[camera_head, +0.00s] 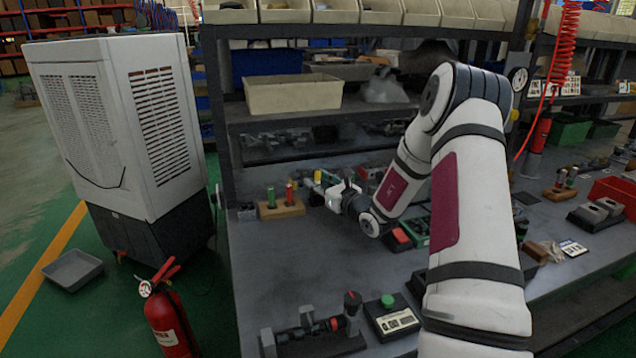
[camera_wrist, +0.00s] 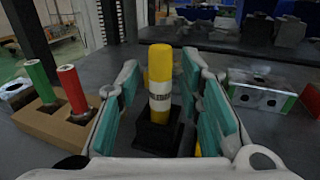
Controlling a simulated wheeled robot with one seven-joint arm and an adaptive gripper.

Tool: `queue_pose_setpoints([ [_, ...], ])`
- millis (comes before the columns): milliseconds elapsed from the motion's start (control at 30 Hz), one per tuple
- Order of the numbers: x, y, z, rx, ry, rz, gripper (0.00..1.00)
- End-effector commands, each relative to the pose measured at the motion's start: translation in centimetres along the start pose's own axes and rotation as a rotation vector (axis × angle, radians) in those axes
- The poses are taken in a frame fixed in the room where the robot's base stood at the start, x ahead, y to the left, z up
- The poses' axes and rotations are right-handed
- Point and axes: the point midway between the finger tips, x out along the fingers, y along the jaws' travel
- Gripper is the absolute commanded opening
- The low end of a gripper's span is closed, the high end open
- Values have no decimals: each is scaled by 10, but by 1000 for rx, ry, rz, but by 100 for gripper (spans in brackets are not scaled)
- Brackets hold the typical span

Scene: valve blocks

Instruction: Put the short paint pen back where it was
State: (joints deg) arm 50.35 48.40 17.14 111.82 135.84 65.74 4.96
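A short yellow pen-like cylinder with a white label band (camera_wrist: 160,82) stands upright in the wrist view. Its lower end is at a black square base (camera_wrist: 157,135). My gripper (camera_wrist: 161,100) is open, with its teal-padded fingers on either side of the yellow pen and a visible gap to each side. In the head view my gripper (camera_head: 335,194) is low over the bench, right of a wooden block (camera_head: 284,210). The block holds a green pen (camera_wrist: 40,82) and a red pen (camera_wrist: 72,89) upright. I cannot tell whether the yellow pen's lower end is inside the base.
A metal valve block (camera_wrist: 257,96) lies right of my gripper. The grey bench (camera_head: 270,255) has clear room in front of the wooden block. A dark fixture (camera_head: 315,335) and a box with a green button (camera_head: 390,315) sit near the front edge. A shelf (camera_head: 300,119) stands behind.

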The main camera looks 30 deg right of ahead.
Motion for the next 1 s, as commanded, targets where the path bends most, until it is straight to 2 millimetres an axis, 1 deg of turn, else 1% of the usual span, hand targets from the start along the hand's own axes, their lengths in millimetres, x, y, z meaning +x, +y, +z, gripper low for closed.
queue_pose_setpoints([
  [167,-27,-1,1,0,2,-1,34],
  [400,-78,-1,1,0,2,-2,34],
  [500,-95,-1,1,1,2,-3,34],
  [600,-108,0,0,1,1,-1,34],
  [733,-118,0,1,0,0,-1,34],
  [867,-120,1,1,-2,-1,2,34],
  [967,-117,11,9,-21,-5,35,34],
  [1000,-115,20,15,-37,-8,65,34],
])
